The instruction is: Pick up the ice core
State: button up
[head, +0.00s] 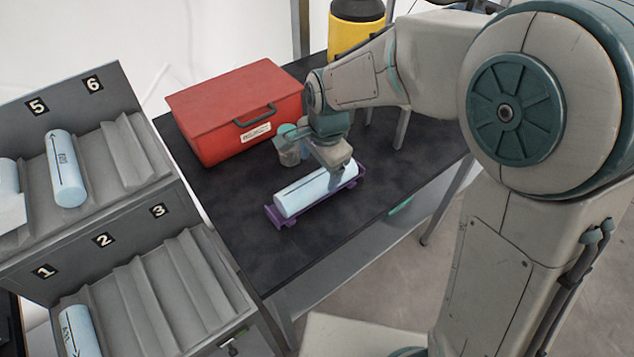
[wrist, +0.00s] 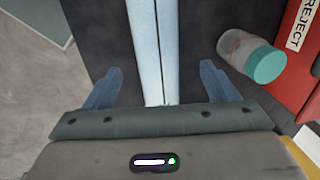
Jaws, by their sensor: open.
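The ice core (head: 313,190) is a pale blue cylinder with a dark line along it. It lies in a purple cradle (head: 286,222) on the dark table. My gripper (head: 330,165) is over the core's far half in the head view. In the wrist view the ice core (wrist: 155,50) runs between the two blue fingers of my gripper (wrist: 162,80), which are spread apart with a gap on each side. I cannot tell the height of the fingertips over the core. The gripper hides part of the core in the head view.
A red box (head: 236,110) and a teal-capped jar (head: 288,148) stand behind the cradle; the jar (wrist: 250,57) is close right in the wrist view. A grey numbered rack (head: 130,240) at left holds other cores. The table's front left (head: 225,205) is clear.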

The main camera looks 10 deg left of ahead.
aim_at(319, 176)
jog(key=shift+w+f+p, duration=0.2)
jog(key=shift+f+p, duration=0.1)
jog(key=shift+f, duration=1.15)
jog(key=shift+w+f+p, duration=0.15)
jog(key=shift+f+p, duration=0.15)
jog(key=shift+f, duration=1.15)
jog(key=shift+a+r, duration=0.1)
jog(key=c, duration=1.4)
jog(key=shift+c, duration=0.2)
